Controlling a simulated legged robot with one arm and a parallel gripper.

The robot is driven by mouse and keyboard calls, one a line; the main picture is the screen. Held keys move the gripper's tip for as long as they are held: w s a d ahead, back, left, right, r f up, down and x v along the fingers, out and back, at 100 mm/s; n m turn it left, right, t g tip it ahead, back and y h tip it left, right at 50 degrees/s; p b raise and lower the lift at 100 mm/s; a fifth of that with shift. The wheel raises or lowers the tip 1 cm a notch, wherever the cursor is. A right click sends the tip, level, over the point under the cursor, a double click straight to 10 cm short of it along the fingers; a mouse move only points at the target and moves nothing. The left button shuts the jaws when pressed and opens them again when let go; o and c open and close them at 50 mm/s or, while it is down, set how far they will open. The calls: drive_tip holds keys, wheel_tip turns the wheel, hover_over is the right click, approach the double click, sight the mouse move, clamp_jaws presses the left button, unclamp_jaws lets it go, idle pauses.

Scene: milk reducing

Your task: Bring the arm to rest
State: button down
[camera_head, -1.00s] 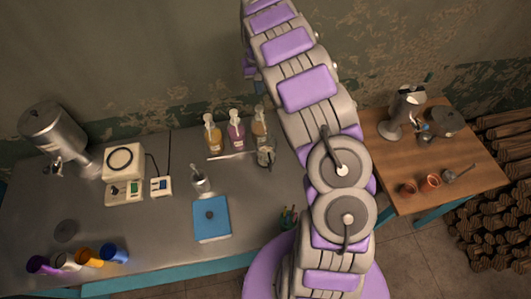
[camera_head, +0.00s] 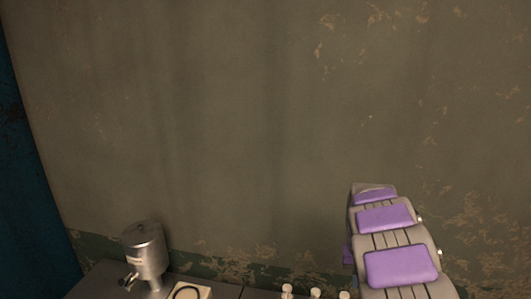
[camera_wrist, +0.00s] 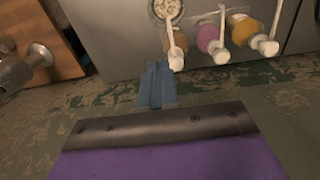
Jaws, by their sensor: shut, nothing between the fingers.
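My gripper (camera_wrist: 157,85) shows in the wrist view as blue fingers close together, shut and empty. It is apart from the syrup bottles beyond it. In the head view, my arm (camera_head: 392,240) rises at the lower right in front of the wall. The gripper itself cannot be made out in the head view.
In the wrist view, pump bottles with orange, purple (camera_wrist: 211,38) and yellow contents stand on the grey counter (camera_wrist: 110,28). A wooden table (camera_wrist: 50,20) is at the upper left. In the head view, a metal dispenser (camera_head: 148,255) stands at the lower left; the wall (camera_head: 220,120) is bare.

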drive_tip(key=s+a+f+n+b, duration=0.1)
drive_tip(key=s+a, duration=0.3)
drive_tip(key=s, duration=0.9)
drive_tip(key=s+a+f+n+g+b, duration=0.1)
drive_tip(key=s+a+b, duration=0.3)
drive_tip(key=s, duration=0.9)
drive_tip(key=s+a+f+b, duration=0.1)
drive_tip(key=s+a+b, duration=0.2)
drive_tip(key=s, duration=1)
drive_tip(key=shift+s+a+n+y, duration=0.25)
drive_tip(key=shift+a+n+y, duration=0.15)
drive_tip(key=shift+a, duration=0.4)
drive_tip(key=shift+d+f, duration=0.1)
